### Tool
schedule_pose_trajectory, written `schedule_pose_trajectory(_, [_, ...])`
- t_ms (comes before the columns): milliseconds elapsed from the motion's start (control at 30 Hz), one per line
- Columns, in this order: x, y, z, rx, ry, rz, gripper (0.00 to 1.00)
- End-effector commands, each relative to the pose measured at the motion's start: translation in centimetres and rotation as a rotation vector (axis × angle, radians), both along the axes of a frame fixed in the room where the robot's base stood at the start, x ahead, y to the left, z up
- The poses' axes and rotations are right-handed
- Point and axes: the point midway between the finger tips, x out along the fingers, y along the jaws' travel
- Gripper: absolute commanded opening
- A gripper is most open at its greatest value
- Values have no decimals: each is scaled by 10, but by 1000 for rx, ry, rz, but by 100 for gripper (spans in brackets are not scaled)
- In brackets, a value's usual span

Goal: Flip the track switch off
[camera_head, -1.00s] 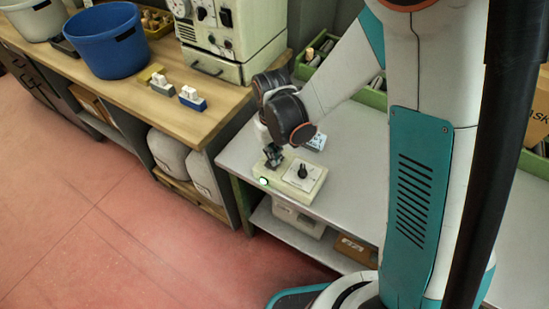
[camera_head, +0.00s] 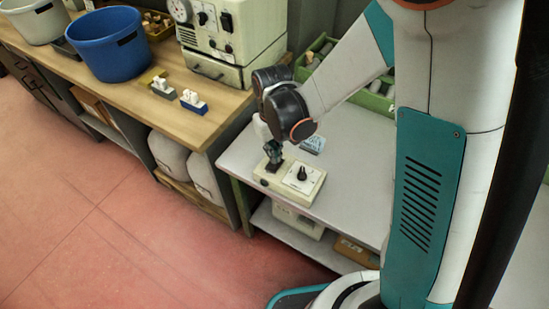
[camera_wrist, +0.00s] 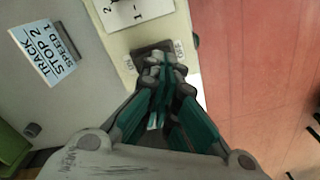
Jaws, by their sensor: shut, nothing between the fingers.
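The cream control box (camera_head: 312,187) sits on the grey table, with a black dial (camera_head: 302,173) on a pale plate at its right. The indicator lamp (camera_head: 263,183) on its front left corner is dark. The track switch is in a dark plate (camera_wrist: 139,57) on the box, with small labels at both sides, in the wrist view. My gripper (camera_head: 272,167) is shut and empty and points down at the switch. In the wrist view its fingertips (camera_wrist: 164,65) cover most of the switch, so its position and any contact are hidden.
A green crate (camera_head: 375,101) stands behind. The wooden bench (camera_head: 170,115) at the left holds a blue bucket (camera_head: 107,45) and a cream machine (camera_head: 233,35). Grey table (camera_head: 345,165) is clear right of the box.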

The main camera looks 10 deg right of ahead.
Motion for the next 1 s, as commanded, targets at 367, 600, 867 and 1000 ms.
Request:
schedule_pose_trajectory(367, [0,0,30,0,0,0,0])
schedule_pose_trajectory(600, [0,0,38,0,0,0,0])
schedule_pose_trajectory(867, [0,0,37,0,0,0,0])
schedule_pose_trajectory(1000, [0,0,37,0,0,0,0])
